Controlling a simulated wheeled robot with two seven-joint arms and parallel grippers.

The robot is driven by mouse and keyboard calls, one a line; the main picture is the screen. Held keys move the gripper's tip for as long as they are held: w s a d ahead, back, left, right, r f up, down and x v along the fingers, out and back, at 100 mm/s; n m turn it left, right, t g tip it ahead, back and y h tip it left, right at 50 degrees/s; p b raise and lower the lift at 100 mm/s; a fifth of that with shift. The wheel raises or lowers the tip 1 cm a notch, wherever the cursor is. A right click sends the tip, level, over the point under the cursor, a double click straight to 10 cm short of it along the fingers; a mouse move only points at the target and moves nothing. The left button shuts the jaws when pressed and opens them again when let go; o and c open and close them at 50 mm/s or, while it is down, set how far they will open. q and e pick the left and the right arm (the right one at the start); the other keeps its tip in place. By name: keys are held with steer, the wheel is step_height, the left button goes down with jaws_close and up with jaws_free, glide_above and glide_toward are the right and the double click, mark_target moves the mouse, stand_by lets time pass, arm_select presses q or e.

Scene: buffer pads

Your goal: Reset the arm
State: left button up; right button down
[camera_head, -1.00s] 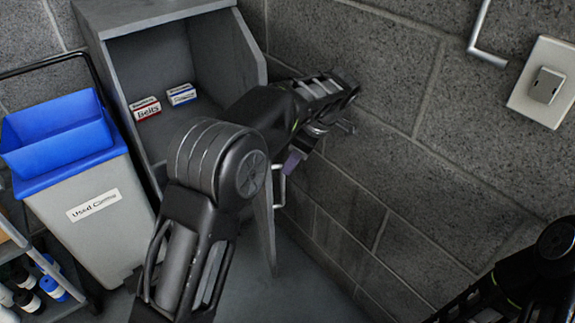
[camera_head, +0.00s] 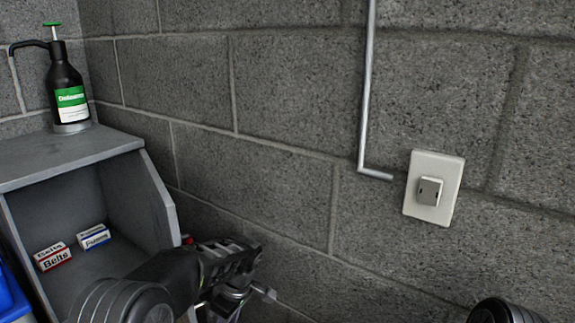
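My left arm comes in at the bottom, left of centre, with a dark round joint and a black forearm reaching right, beside the grey cabinet (camera_head: 70,160). The metallic parts near my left gripper (camera_head: 234,297) show at the bottom edge. The fingers are mostly cut off or hidden, so I cannot tell whether they are open or hold anything. Of my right arm only a dark round joint shows in the bottom right corner; its gripper is out of view.
Inside the cabinet stand a red-and-white box (camera_head: 52,257) and a blue-and-white box (camera_head: 93,237). A black pump bottle (camera_head: 67,88) stands on top. A blue bin edge (camera_head: 10,296) shows at left.

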arm_select(q)
steer(key=s+d+f+m+h, duration=0.2)
steer(key=s+f+m+h, duration=0.3)
steer(key=f, duration=0.8)
steer(key=s+d+f+m+h, duration=0.15)
steer(key=s+f, duration=0.25)
steer(key=s, duration=0.4)
steer(key=s+d+f+m, duration=0.2)
steer(key=s+f, duration=0.2)
steer(key=s, duration=0.4)
steer(key=s+d+f+m, duration=0.2)
steer(key=s+f, duration=0.1)
steer(key=s, duration=0.5)
step_height(320, 180, up, 26)
steer(key=s+d+p, duration=0.1)
steer(key=s+p, duration=0.1)
steer(key=p, duration=2.4)
steer(key=shift+s+f+m, duration=0.15)
steer(key=shift+f+m, duration=0.05)
steer(key=shift+m, duration=0.15)
steer(key=shift+d+h, duration=0.1)
steer(key=shift+h, duration=0.15)
